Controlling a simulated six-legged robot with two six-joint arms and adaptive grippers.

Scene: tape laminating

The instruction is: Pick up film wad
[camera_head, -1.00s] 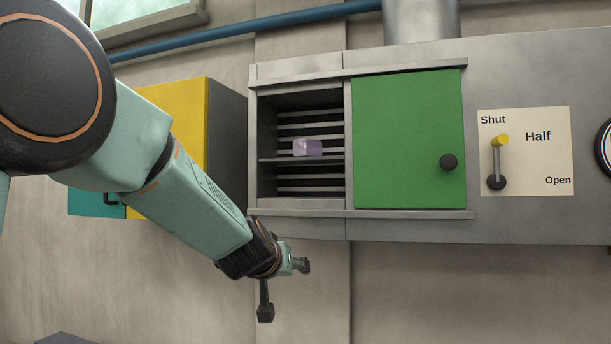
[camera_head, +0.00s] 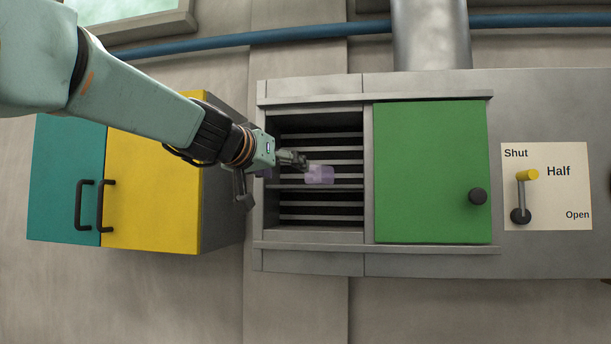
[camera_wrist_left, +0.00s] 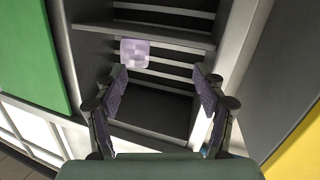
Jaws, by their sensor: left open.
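The film wad (camera_head: 319,175) is a small, pale purple, see-through lump. It sits on the slatted rack inside the open left part of the grey wall box (camera_head: 430,258). My left gripper (camera_head: 268,177) is at the left side of that opening, left of the wad, with its fingers spread. In the left wrist view the wad (camera_wrist_left: 134,53) shows beyond the fingers, left of the middle of the gap. The left gripper (camera_wrist_left: 160,82) is open and empty there, apart from the wad. My right gripper is not in view.
A green sliding door (camera_head: 430,170) covers the box's right part. A lever (camera_head: 524,190) on a panel at the right points up near "Half". A yellow and teal cabinet (camera_head: 150,215) stands left of the box, close under my left arm. The opening's frame surrounds the rack.

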